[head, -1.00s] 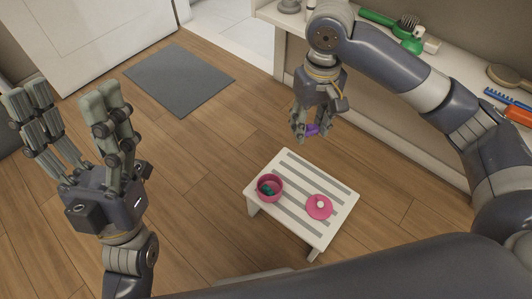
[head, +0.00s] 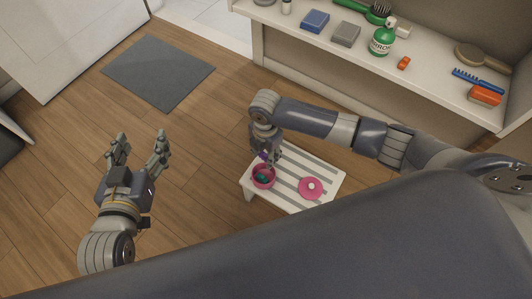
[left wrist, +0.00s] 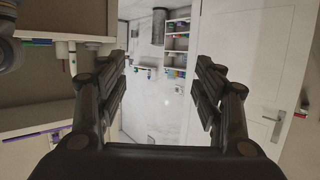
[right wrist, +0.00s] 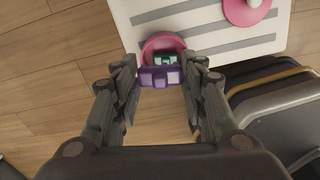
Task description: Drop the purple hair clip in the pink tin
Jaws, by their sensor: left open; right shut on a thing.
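The purple hair clip (right wrist: 160,77) is between the fingers of my right gripper (right wrist: 158,85), which is shut on it. In the head view the clip (head: 263,156) shows as a small purple patch at my right gripper (head: 267,154). The open pink tin (head: 263,183) stands on the striped stool, just below that gripper, with teal things inside. In the right wrist view the clip overlaps the near part of the tin (right wrist: 150,46); the gap between them is hard to judge. My left gripper (head: 138,150) is open and empty, over the floor at left.
The pink lid (head: 311,187) lies on the white striped stool (head: 325,176), right of the tin. A counter (head: 420,85) along the back holds a green bottle (head: 382,40), brushes, a blue comb and small boxes. A grey mat (head: 158,72) lies on bare wooden floor.

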